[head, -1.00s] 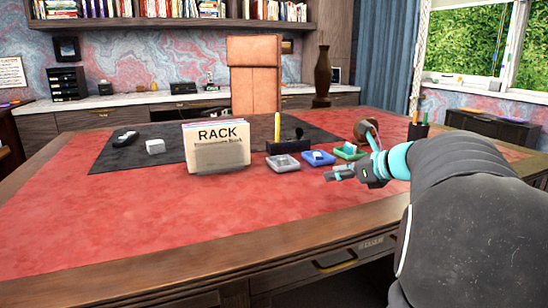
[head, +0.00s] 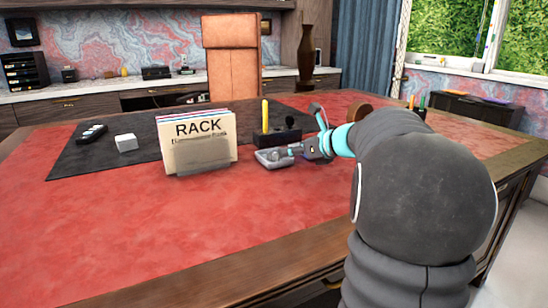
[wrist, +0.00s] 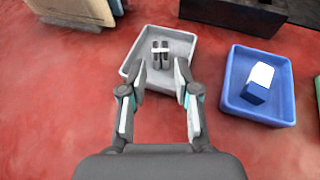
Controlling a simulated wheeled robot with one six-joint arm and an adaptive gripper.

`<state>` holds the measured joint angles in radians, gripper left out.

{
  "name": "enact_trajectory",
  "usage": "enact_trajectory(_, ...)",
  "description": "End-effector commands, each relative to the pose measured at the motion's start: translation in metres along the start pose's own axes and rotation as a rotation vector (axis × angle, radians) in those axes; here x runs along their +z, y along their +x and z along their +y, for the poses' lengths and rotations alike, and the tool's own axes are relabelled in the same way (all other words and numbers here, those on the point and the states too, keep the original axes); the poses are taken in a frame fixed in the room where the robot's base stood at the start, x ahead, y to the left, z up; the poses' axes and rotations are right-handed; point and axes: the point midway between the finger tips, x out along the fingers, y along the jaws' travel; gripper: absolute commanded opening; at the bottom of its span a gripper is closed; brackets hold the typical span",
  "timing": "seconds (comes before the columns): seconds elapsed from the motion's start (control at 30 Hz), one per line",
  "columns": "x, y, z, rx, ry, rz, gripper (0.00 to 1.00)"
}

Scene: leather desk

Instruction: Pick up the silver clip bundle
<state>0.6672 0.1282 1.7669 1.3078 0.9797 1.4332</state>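The silver clip bundle (wrist: 160,54), dark grey pieces with a pale band across them, lies in a light grey tray (wrist: 180,37) in the wrist view. In the head view the tray (head: 262,163) sits on the red desk top, and the bundle is too small to make out clearly. My gripper (wrist: 162,76) is open and empty. In the wrist view its fingertips show over the tray's near part, one on each side, just nearer than the bundle. In the head view my gripper (head: 297,152) is at the tray's right side.
A blue tray (wrist: 283,108) with a blue and white block (wrist: 258,83) is right of the grey tray. A green tray edge (wrist: 318,98) shows beyond. A dark holder (head: 282,138) with a yellow pen stands behind. A document rack (head: 198,143) stands left. The front desk is clear.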

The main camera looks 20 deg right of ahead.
Motion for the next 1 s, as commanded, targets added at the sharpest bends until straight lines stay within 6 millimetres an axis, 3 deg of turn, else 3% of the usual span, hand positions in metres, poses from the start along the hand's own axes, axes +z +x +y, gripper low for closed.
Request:
enact_trajectory(0.27,-0.001,0.015,0.001,0.002,-0.001,0.001,0.31)
enact_trajectory(0.6,-0.004,0.057,0.000,0.002,-0.002,0.001,0.31)
enact_trajectory(0.87,-0.004,0.060,-0.001,-0.001,-0.001,0.001,0.31)
enact_trajectory(1.0,-0.004,0.060,-0.001,-0.001,-0.001,0.001,0.00)
